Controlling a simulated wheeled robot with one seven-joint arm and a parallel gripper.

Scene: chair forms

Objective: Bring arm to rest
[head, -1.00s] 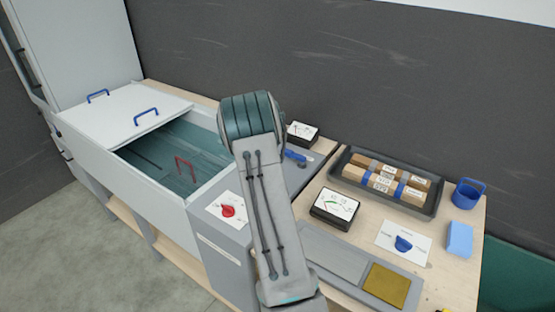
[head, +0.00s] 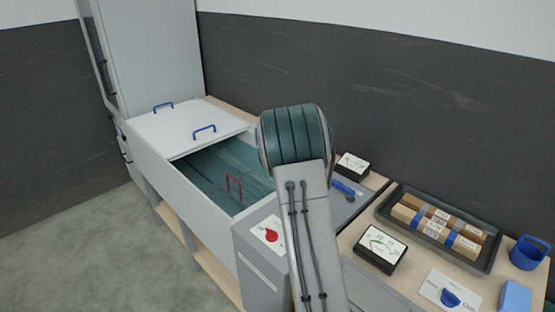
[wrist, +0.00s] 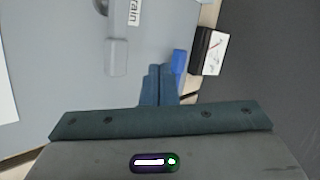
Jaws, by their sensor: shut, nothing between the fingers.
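My arm rises from the bottom middle of the head view in front of the bench; my gripper is hidden there behind it. In the wrist view, my gripper (wrist: 158,88) shows as two blue-grey fingers close together, shut and empty. Beyond the fingers is a grey surface with a label ending in "rain" (wrist: 134,12). A blue lever handle (head: 346,188) lies on the grey panel just right of my arm. A blue part (wrist: 179,62) shows right beside the fingertips in the wrist view; I cannot tell whether they touch.
An open tank (head: 205,182) with a white lid (head: 185,128) and a red handle (head: 234,184) is at left. A red knob (head: 271,235) is left of my arm. Floor at left is clear.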

